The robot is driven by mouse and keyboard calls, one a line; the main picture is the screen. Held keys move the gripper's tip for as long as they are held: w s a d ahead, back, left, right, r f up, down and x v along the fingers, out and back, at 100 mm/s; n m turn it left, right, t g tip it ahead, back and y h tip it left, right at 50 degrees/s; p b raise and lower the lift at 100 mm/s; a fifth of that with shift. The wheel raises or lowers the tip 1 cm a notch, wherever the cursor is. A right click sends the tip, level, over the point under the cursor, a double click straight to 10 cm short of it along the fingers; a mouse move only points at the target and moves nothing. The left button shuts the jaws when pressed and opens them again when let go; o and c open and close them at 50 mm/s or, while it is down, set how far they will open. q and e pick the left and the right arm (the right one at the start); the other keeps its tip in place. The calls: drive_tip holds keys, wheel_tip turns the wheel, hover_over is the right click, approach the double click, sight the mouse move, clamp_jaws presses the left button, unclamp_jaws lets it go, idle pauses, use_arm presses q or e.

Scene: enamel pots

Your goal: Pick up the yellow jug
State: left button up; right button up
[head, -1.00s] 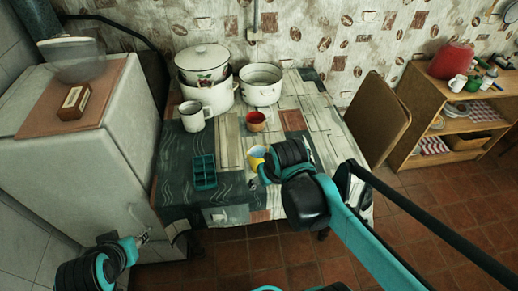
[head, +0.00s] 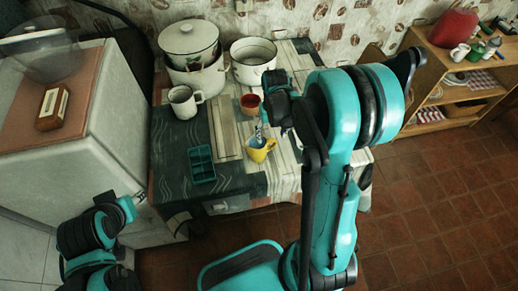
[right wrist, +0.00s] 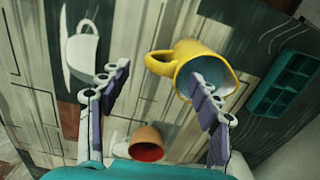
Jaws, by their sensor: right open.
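The yellow jug (head: 259,152) stands on the table near its front middle, its bluish inside showing. In the right wrist view the jug (right wrist: 186,62) has its handle on the left, between my fingers. My right gripper (right wrist: 160,80) is open; its right finger overlaps the jug's mouth in the picture, and I cannot tell whether it is inside or touching. Its left finger is apart from the handle. In the head view my right gripper (head: 262,125) is just behind the jug, partly hidden by my arm. My left gripper (head: 138,198) is low by the fridge, its jaws too small to read.
A red-brown cup (head: 250,102) is close behind the jug; it also shows in the right wrist view (right wrist: 148,140). A teal compartment tray (head: 201,164) is left of the jug. A white mug (head: 184,101) and enamel pots (head: 188,42) stand at the back.

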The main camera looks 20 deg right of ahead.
sight(272, 141)
drive_tip(key=f+b, duration=0.2)
drive_tip(key=f, duration=0.2)
drive_tip(key=shift+s, duration=0.2)
drive_tip(key=shift+f, duration=0.4)
drive_tip(key=shift+r, duration=0.1)
drive_tip(key=shift+c, duration=1.2)
clamp_jaws()
drive_tip(key=shift+r, duration=0.2)
drive_tip(key=shift+r+p, duration=1)
drive_tip(key=shift+r, duration=0.9)
drive_tip(key=s+d+r+p, duration=0.4)
drive_tip(key=s+d+r, duration=0.2)
drive_tip(key=s, duration=0.3)
drive_tip(key=shift+s+d+r, duration=0.15)
drive_tip(key=shift+s+r, duration=0.1)
drive_tip(key=shift+r, duration=0.1)
drive_tip(key=shift+s, duration=0.1)
